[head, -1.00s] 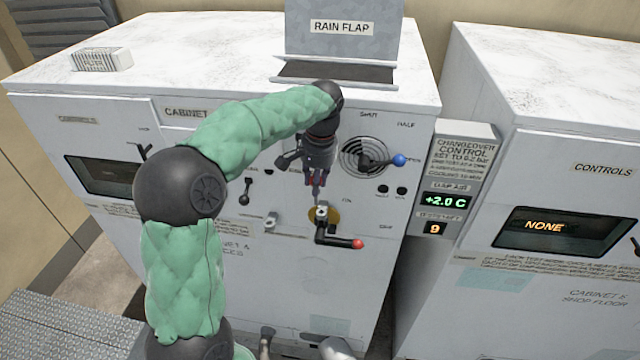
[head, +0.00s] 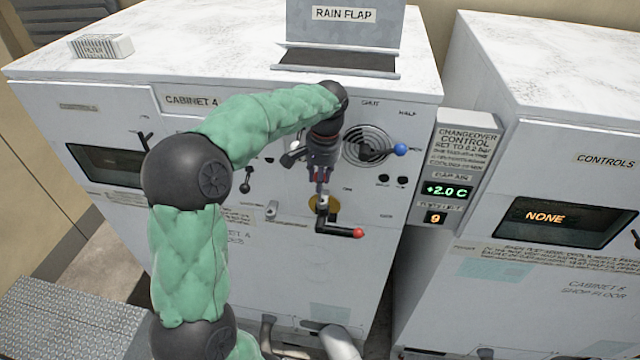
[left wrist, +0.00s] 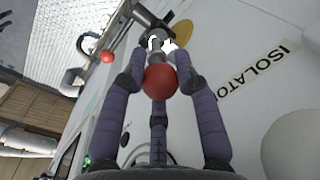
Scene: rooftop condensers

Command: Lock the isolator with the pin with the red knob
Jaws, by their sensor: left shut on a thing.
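My left gripper (head: 321,180) is shut on the pin with the red knob, in front of the isolator on the cabinet's front. In the left wrist view the red knob (left wrist: 160,81) sits between the fingers, and the pin points at the isolator's hub (left wrist: 155,42). I cannot tell whether the pin tip is inside the hub. The isolator handle (head: 340,230) has a red end and points right, low across the panel. A gold disc (head: 312,204) lies behind its hub. The ISOLATOR label (left wrist: 258,72) shows in the left wrist view. My right gripper is not in view.
A round vent with a blue-knobbed lever (head: 400,150) is right of the gripper. A small lever (head: 245,182) and a bracket (head: 272,210) are left of it. The changeover control box (head: 460,170) stands between the cabinets. Pipes (head: 340,342) stand low in front.

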